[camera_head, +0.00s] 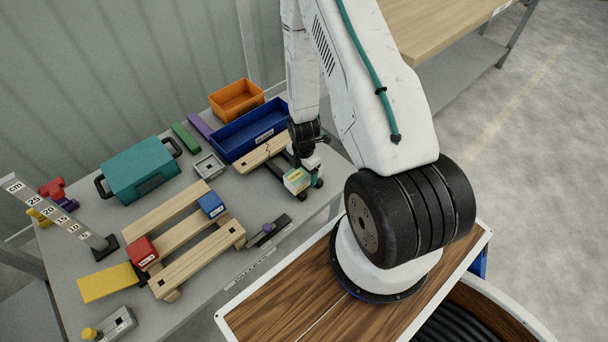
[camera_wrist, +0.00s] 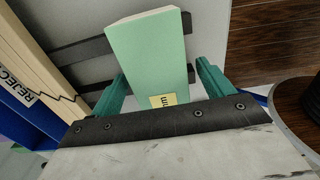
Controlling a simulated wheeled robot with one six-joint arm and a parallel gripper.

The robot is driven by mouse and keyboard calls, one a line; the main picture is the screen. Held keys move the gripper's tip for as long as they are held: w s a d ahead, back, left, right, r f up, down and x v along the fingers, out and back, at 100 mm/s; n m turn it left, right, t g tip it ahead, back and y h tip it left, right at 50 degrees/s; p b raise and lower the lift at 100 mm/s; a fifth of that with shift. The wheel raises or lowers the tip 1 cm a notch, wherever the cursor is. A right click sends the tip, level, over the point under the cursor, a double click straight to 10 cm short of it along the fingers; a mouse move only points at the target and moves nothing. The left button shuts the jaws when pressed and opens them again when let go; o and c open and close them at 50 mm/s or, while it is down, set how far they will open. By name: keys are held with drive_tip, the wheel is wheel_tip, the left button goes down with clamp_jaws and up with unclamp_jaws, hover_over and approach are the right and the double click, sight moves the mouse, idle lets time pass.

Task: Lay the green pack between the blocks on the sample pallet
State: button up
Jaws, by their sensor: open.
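The green pack (camera_wrist: 148,50) is a pale green block with a yellow label in the wrist view. It lies between the two teal fingers of my gripper (camera_wrist: 160,82), which is open; whether either finger touches it is unclear. In the head view the pack (camera_head: 297,181) shows below my gripper (camera_head: 303,172), at the near right of the grey table. The sample pallet (camera_head: 189,265) is slatted wood in the table's middle. A red block (camera_head: 141,251) sits at its left and a blue block (camera_head: 211,205) at its upper right, with bare slats between.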

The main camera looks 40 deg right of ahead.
drive_tip(key=shift+f, duration=0.9)
drive_tip(key=c, duration=1.3)
drive_tip(key=shift+r, duration=0.15)
